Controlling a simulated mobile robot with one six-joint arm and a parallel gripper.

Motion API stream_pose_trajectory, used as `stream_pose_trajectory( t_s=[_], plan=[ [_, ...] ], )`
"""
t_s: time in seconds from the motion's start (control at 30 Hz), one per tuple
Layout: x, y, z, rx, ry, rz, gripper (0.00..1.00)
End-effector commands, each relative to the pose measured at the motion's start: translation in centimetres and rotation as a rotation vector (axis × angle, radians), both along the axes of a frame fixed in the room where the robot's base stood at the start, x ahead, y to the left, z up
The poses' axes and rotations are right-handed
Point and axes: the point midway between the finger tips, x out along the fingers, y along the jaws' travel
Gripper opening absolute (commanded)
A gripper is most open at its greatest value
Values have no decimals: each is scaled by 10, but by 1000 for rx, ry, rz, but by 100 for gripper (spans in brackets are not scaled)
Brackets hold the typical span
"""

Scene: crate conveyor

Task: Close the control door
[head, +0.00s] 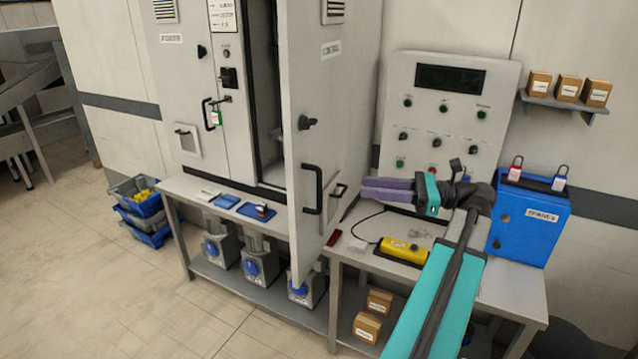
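The control door (335,95) is a tall grey panel labelled CONTROL. It stands swung open from the cabinet (190,75), with a dark gap showing behind its left edge. It has a black bar handle (312,190) low on its face and a dark knob (307,122) above that. My gripper (366,189) has purple fingers pointing left toward the door, to the right of the handle and apart from it in the picture. The fingers look close together, and I see nothing held between them. From this angle I cannot tell whether they are parted.
A bench (500,290) on the right carries a yellow pendant box (402,251) and a blue box (530,222) with padlocks. A control panel (445,120) stands behind my arm. The floor in front is clear.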

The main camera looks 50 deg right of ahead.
Motion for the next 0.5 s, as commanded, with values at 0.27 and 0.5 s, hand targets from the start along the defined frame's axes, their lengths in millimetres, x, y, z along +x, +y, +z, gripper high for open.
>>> stream_pose_trajectory(
  t_s=[0.27,0.5],
  plan=[
    [18,12,1,0,0,-1,31],
    [46,29,1,0,0,-1,31]
  ],
)
